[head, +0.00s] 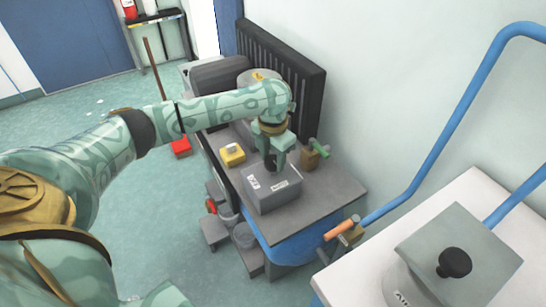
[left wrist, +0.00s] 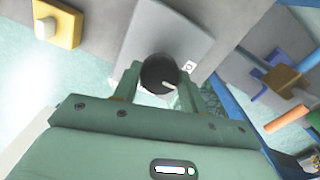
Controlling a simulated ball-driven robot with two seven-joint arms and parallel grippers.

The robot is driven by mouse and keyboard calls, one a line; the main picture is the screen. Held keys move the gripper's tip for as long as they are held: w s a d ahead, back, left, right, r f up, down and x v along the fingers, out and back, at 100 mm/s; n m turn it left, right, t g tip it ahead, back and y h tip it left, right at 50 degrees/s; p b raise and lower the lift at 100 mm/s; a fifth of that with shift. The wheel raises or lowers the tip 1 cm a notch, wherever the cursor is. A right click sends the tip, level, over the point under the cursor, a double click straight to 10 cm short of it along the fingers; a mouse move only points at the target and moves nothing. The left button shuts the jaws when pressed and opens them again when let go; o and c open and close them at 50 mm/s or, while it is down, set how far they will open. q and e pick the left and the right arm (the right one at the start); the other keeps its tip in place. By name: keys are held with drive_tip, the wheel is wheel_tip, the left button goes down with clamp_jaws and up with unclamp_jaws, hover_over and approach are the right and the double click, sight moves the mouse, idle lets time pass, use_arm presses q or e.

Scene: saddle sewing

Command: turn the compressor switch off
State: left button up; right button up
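The compressor switch box is a grey box (head: 273,196) with white labels, on the grey bench top in the head view. My left gripper (head: 274,163) points down over its back edge. In the left wrist view a round black knob (left wrist: 158,73) with a white pointer mark sits on the grey box face (left wrist: 165,32). The fingers of my left gripper (left wrist: 157,80) lie on both sides of the knob, very close to it. I cannot tell whether they press on it. My right gripper is not in view.
A yellow box with a white button (head: 232,154) stands left of the switch box. A brass valve with a green handle (head: 314,154) stands behind right. A blue pipe (head: 440,140) and an orange-handled valve (head: 342,229) are at right. A black radiator-like panel (head: 283,65) backs the bench.

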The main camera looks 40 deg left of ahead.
use_arm(q)
drive_tip(key=shift+r, duration=0.1)
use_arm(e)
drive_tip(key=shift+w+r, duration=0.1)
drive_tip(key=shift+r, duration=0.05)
use_arm(q)
drive_tip(key=shift+r+n+p, duration=0.15)
drive_tip(key=shift+n+p, duration=0.25)
drive_tip(key=shift+p, duration=0.3)
drive_tip(key=n+p, duration=0.6)
drive_tip(key=p, duration=0.2)
drive_tip(key=shift+n, duration=0.3)
drive_tip(key=n+p, duration=0.2)
drive_tip(key=shift+n, duration=0.4)
drive_tip(key=n+p, duration=0.1)
drive_tip(key=n, duration=0.1)
drive_tip(key=shift+n, duration=0.3)
drive_tip(key=n+p, duration=0.2)
drive_tip(key=n, duration=0.3)
drive_tip(key=shift+f, duration=0.2)
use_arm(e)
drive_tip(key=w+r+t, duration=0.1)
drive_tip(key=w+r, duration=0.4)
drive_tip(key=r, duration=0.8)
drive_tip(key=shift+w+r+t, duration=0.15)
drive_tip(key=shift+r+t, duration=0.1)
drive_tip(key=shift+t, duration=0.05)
use_arm(q)
drive_tip(key=shift+a+n, duration=0.1)
drive_tip(key=shift+n, duration=0.2)
